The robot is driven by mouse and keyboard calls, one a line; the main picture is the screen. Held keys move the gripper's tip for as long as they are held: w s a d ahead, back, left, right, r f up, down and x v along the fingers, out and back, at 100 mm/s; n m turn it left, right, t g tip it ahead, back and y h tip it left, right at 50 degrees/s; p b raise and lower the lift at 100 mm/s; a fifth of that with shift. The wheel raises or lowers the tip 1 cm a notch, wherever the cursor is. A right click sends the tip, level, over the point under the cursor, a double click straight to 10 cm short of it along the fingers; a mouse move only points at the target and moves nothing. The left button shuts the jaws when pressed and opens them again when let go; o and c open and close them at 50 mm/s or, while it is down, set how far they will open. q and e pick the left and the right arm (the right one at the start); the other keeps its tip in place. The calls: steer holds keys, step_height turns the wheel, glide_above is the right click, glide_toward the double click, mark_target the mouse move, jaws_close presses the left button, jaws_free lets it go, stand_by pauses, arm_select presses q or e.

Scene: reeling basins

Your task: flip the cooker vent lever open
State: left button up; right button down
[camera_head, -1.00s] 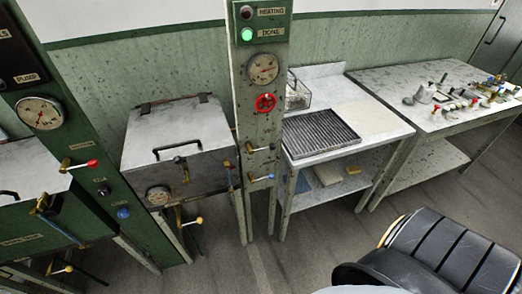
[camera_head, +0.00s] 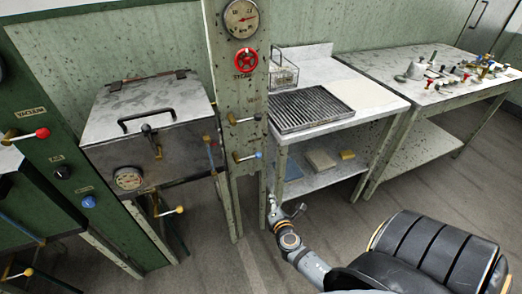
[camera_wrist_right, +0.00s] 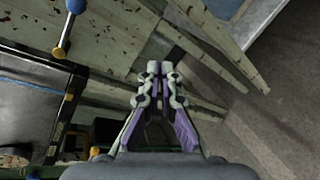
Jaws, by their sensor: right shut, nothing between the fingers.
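The cooker (camera_head: 150,110) is a grey metal box with a hinged lid, a black handle and a round gauge (camera_head: 128,178). I cannot read which is the vent lever. My right gripper (camera_head: 287,209) is low, right of the post, apart from the levers. In the wrist view its fingers (camera_wrist_right: 160,70) are together and empty. My left gripper is not in view.
The green post (camera_head: 225,75) carries a gauge and a red valve wheel (camera_head: 246,61). A table with a dark grate (camera_head: 311,108) stands to its right, above a shelf. A second table (camera_head: 420,85) holds small parts.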

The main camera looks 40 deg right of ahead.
arm_select(q)
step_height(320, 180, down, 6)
steer(key=b, duration=0.3)
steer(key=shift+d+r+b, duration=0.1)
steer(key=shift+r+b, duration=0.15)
steer(key=shift+b, duration=0.1)
arm_select(e)
steer(key=a+r+n+t, duration=0.1)
steer(key=r+n+t, duration=0.2)
steer(key=r, duration=0.6)
steer(key=w+a+r+n+t+h, duration=0.1)
steer(key=a+r+n+t, duration=0.1)
steer(key=r, duration=0.7)
steer(key=shift+r+n+t, duration=0.4)
steer(key=shift+n+t, duration=0.5)
steer(key=shift+n, duration=0.3)
steer(key=shift+w, duration=0.15)
